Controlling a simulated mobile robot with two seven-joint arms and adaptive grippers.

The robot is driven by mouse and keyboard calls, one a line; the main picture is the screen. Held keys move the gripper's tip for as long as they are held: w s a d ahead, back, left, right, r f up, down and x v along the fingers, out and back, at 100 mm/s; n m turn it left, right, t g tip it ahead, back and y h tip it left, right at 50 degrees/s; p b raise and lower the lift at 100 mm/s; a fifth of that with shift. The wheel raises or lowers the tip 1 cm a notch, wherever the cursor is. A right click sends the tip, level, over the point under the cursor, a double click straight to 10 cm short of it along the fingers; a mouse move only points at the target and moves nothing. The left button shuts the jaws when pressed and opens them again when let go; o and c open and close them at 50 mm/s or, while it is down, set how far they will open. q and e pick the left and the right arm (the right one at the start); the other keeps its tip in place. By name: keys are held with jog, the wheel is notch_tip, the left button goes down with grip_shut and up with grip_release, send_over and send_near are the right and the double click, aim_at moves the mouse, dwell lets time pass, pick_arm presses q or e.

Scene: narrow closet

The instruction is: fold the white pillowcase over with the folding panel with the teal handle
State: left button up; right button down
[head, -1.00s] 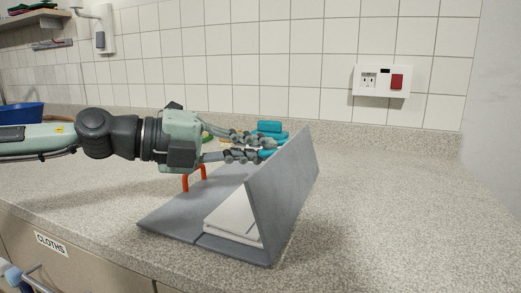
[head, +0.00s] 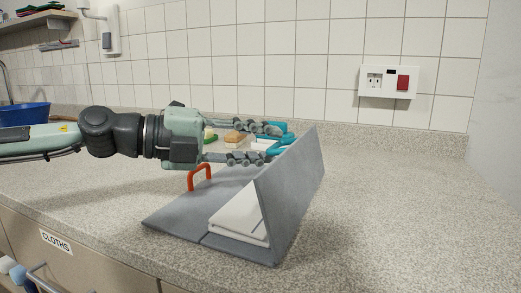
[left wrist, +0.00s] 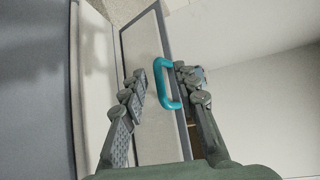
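The white pillowcase (head: 240,215) lies folded on the grey folding board, at the foot of the raised panel (head: 291,195). That panel stands steeply tilted and hides part of the cloth. Its teal handle (head: 277,143) is on the panel's far-left side near the top edge. My left gripper (head: 270,143) is open, its fingers spread on either side of the teal handle. In the left wrist view the teal handle (left wrist: 161,84) lies between the parted fingers (left wrist: 160,76), with a gap on the left side. My right gripper is not in view.
An orange handle (head: 199,175) stands on the board's flat left panel (head: 180,215). A tan-topped item (head: 236,138) and a green one (head: 210,138) lie behind my gripper. A blue basin (head: 25,114) is far left. The counter right of the panel (head: 400,200) is clear.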

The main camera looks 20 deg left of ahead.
pick_arm(q)
notch_tip(320, 180, up, 9)
dwell(0.3)
jog(key=shift+f, duration=0.1)
dwell(0.4)
